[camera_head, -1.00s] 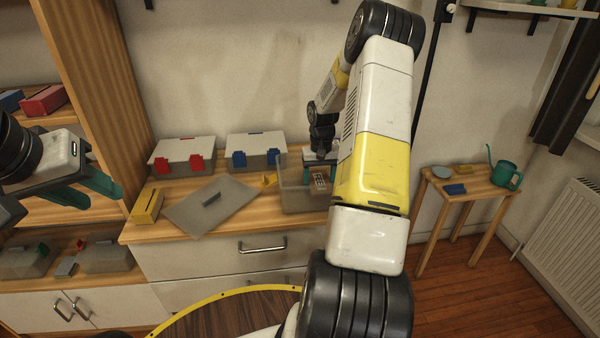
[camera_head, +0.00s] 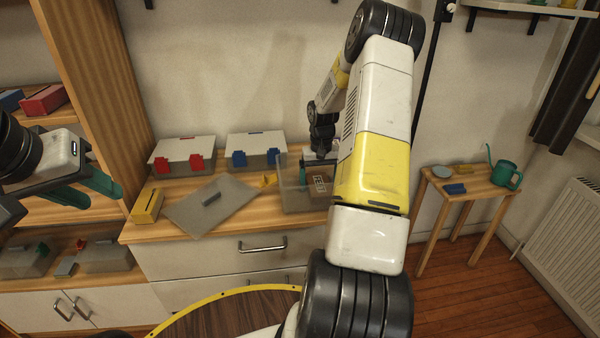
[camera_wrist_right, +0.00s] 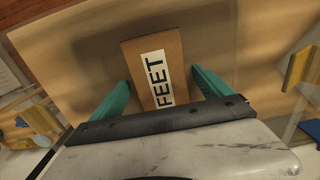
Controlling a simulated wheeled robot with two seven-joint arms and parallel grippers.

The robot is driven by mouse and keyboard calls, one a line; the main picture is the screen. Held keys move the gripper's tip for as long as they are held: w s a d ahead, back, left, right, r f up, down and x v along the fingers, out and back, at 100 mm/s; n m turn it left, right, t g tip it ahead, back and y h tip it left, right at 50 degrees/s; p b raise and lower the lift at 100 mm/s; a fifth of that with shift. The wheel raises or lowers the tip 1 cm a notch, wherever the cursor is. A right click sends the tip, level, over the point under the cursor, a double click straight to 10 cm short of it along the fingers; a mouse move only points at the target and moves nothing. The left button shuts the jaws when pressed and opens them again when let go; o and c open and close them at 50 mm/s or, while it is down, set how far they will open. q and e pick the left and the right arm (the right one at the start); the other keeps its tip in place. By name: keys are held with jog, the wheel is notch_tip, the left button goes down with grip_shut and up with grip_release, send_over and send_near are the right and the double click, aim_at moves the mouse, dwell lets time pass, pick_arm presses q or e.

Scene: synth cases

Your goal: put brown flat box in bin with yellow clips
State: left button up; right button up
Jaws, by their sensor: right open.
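In the head view the box (camera_head: 319,184) lies inside the clear open bin (camera_head: 297,203), partly hidden by my right arm. Yellow clips (camera_wrist_right: 300,68) show at the bin's sides in the right wrist view; one yellow clip (camera_head: 268,180) shows in the head view. My right gripper (camera_wrist_right: 160,84) is open, its green fingers on either side of the box, with a gap at the right finger. My left gripper (camera_head: 119,199) is open and empty, left of the counter.
A grey lid (camera_head: 195,213) lies on the counter left of the bin. Behind it stand a bin with red clips (camera_head: 182,150) and one with blue clips (camera_head: 255,146). A yellow box (camera_head: 147,206) is at the counter's left end. A side table (camera_head: 470,184) holds a watering can.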

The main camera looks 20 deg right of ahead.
jog(key=s+a+r+t, duration=0.1)
jog(key=a+r, duration=0.2)
jog(key=r, duration=0.7)
jog(key=s+a+r, duration=0.2)
jog(key=a+r, duration=0.1)
jog(key=r, duration=0.7)
jog(key=s+a+r+n+t, duration=0.1)
jog(key=s+a+r, duration=0.2)
jog(key=s+a, duration=0.2)
jog(key=s+a+r+n+t+y, duration=0.1)
jog(key=s+a+r, duration=0.3)
jog(key=s, duration=0.6)
jog(key=s+a+r+n+t+y, duration=0.1)
jog(key=s+a+r+t, duration=0.2)
jog(key=s+a, duration=0.4)
jog(key=shift+s+r, duration=0.2)
jog(key=shift+s, duration=0.1)
